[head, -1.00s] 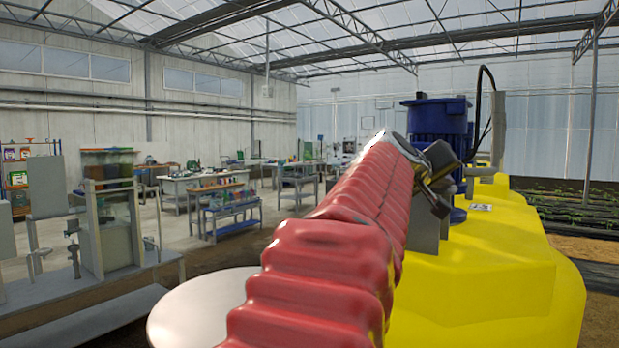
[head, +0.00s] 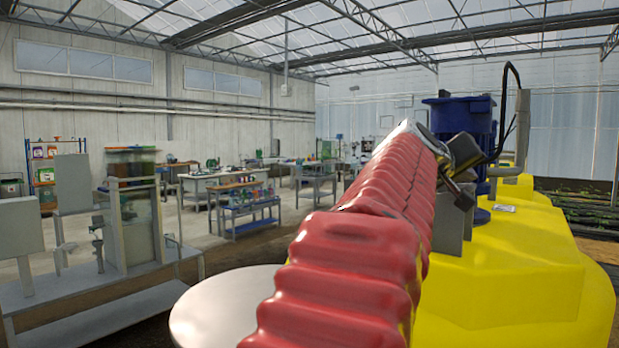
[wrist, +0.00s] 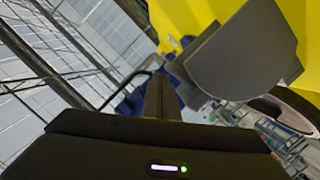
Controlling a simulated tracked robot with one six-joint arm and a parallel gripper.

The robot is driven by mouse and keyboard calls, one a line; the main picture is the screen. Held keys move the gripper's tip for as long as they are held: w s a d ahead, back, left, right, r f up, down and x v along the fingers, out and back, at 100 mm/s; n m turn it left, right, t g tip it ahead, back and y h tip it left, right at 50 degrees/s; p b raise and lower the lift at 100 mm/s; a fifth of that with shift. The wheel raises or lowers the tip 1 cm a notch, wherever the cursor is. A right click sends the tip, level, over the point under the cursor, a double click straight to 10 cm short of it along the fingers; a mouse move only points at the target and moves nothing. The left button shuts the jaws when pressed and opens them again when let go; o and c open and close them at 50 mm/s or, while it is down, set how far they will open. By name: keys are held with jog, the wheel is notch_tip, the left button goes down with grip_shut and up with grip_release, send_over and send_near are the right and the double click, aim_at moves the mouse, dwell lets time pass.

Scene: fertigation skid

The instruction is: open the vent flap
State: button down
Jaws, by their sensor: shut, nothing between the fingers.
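A flat grey plate with a rounded edge (wrist: 245,52), which looks like the vent flap, stands against a yellow body in the wrist view. A grey upright piece beside my arm in the head view (head: 450,222) may be the same plate; my red-sleeved arm covers part of it. My gripper (wrist: 161,80) shows in the wrist view as dark fingers, shut and empty, left of the plate. They look apart from it, though the depth gap is hard to judge. In the head view the dark gripper end (head: 470,160) is partly hidden behind my arm.
A large yellow tank (head: 525,275) fills the right, with a blue motor (head: 460,122) and a black hose behind my gripper. A round pale disc (head: 222,308) lies low beside my arm. Benches and a grey stand (head: 135,225) are at left, with open floor between.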

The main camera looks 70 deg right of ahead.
jog(key=shift+w+d+r, duration=0.1)
jog(key=shift+w+r, duration=0.25)
jog(key=shift+r, duration=0.2)
jog(key=shift+w+d+r, duration=0.1)
jog(key=shift+w+r, duration=0.2)
jog(key=shift+r, duration=0.25)
jog(key=v, duration=1)
jog(key=shift+s, duration=0.2)
jog(key=shift+a, duration=0.1)
